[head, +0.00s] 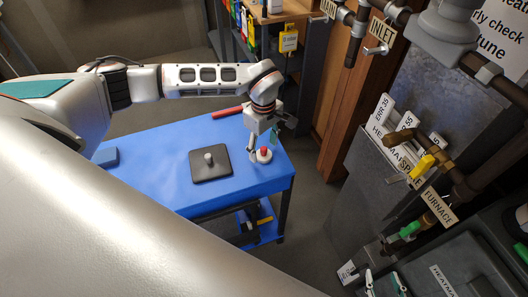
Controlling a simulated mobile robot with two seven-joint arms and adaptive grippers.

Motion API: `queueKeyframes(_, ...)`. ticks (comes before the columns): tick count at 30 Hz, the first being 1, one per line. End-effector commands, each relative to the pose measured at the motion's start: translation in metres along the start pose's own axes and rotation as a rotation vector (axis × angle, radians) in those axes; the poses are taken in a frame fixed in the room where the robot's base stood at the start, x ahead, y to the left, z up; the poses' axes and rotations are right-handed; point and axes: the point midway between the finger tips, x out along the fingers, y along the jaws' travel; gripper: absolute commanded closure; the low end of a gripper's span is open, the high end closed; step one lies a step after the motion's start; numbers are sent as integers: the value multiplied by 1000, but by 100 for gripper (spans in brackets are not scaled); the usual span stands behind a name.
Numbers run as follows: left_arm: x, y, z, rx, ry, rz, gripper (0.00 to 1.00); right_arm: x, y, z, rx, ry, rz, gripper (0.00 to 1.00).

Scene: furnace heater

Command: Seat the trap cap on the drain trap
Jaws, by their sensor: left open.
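A small white round piece with a red top (264,155) stands near the right end of the blue table; it looks like the trap cap, but I cannot be sure. My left gripper (263,144) is open just above it, its fingers close around or beside the red top; contact is unclear. My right gripper (384,284) shows only by its two fingertips at the bottom edge, apart, with nothing visible between them. I cannot clearly identify the drain trap; pipework with a yellow handle (422,167) and a green handle (410,229) runs beside the furnace at right.
A grey bin with labelled cards (380,130) stands right. Floor shows between table and furnace.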

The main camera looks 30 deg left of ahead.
Motion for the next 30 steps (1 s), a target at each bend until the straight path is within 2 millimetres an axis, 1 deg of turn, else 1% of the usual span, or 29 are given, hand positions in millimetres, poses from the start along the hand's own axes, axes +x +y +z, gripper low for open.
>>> queueKeyframes(1,7,0,0,-1,-1,-2,43,0,0,0,0,1,0,60)
queueKeyframes(4,14,0,0,-1,1,-1,43,0,0,0,0,1,0,60)
queueKeyframes(11,16,0,0,-1,1,1,43,1,0,-1,0,3,1,60)
queueKeyframes(12,16,0,0,-1,1,1,46,1,1,-2,0,3,1,60)
queueKeyframes(14,16,0,0,-1,0,1,62,1,1,-2,0,3,1,60)
queueKeyframes(15,15,0,0,-1,0,1,72,1,1,-2,0,3,1,60)
queueKeyframes(16,15,0,0,-1,0,1,80,1,1,-2,0,3,1,60)
queueKeyframes(17,15,0,0,-1,0,1,81,1,1,-2,0,3,1,60)
queueKeyframes(26,15,0,0,-1,0,1,82,1,1,-2,0,3,1,60)
queueKeyframes(30,10,1,-1,-1,1,2,82,1,1,-2,0,3,1,60)
